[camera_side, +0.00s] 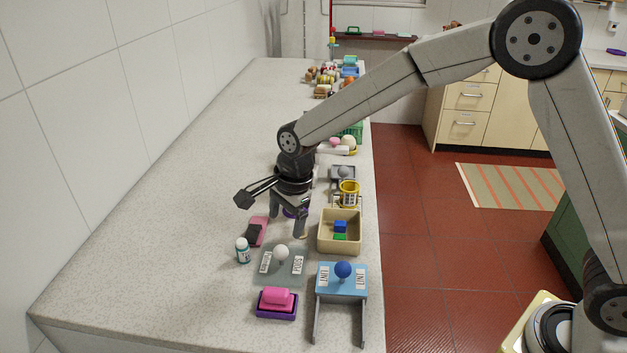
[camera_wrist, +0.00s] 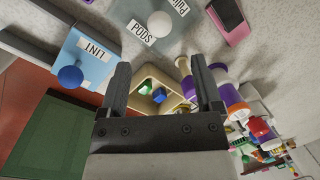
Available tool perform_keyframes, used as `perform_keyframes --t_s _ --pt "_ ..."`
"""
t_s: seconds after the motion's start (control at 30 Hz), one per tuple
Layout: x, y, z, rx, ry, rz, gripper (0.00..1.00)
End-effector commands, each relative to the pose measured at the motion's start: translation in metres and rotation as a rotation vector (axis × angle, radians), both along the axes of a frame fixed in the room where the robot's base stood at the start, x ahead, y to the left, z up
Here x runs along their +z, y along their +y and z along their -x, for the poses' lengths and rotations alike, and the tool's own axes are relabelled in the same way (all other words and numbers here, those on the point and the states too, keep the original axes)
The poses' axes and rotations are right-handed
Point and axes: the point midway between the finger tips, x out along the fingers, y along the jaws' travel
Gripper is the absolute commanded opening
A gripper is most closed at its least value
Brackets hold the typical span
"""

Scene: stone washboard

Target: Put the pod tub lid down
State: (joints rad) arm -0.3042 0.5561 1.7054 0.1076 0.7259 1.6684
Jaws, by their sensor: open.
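A blue "LINT" lid (camera_side: 330,270) with a blue knob stands at the front right. The counter's left side is clear.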

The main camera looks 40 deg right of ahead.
Motion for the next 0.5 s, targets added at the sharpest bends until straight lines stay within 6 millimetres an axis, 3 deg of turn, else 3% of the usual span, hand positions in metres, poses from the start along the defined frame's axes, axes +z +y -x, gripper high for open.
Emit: perform_keyframes --t_s 0.2,0.5 --pt "0.02 -0.002 0.003 0.0 0.0 0.0 0.83" --pt "0.024 -0.003 0.003 0.0 0.001 0.001 0.83"
